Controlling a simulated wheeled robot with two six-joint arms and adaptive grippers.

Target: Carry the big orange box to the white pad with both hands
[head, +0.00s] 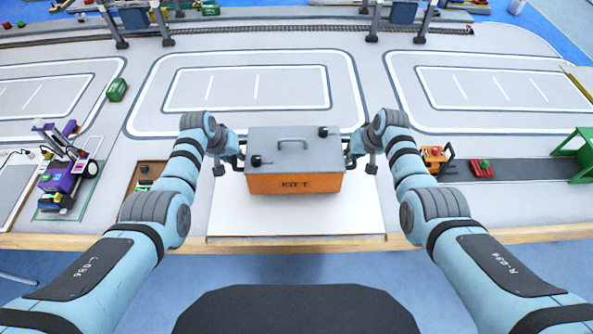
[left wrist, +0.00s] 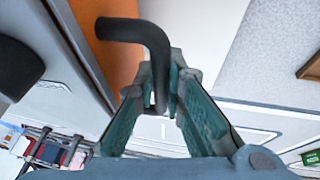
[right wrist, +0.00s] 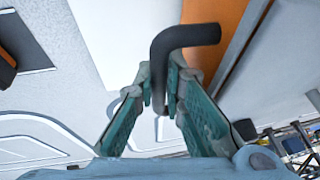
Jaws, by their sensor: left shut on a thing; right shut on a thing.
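The big orange box (head: 294,183) has a grey lid with a handle and the marking "KIT T". It is between my two grippers, over the white pad (head: 296,221) at the table's front edge. I cannot tell whether its underside touches the pad. My left gripper (head: 236,158) is shut on the black bar handle at the box's left side, and the bar (left wrist: 152,50) shows between its fingers in the left wrist view. My right gripper (head: 354,160) is shut on the matching bar (right wrist: 172,50) at the right side. The box looks level.
A purple wheeled machine (head: 66,175) stands at the left, near a brown tray (head: 147,177). A green container (head: 117,90) lies behind them. At the right are an orange machine (head: 433,158), a red block (head: 481,170) and a green stand (head: 578,150). The marked area behind the box is clear.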

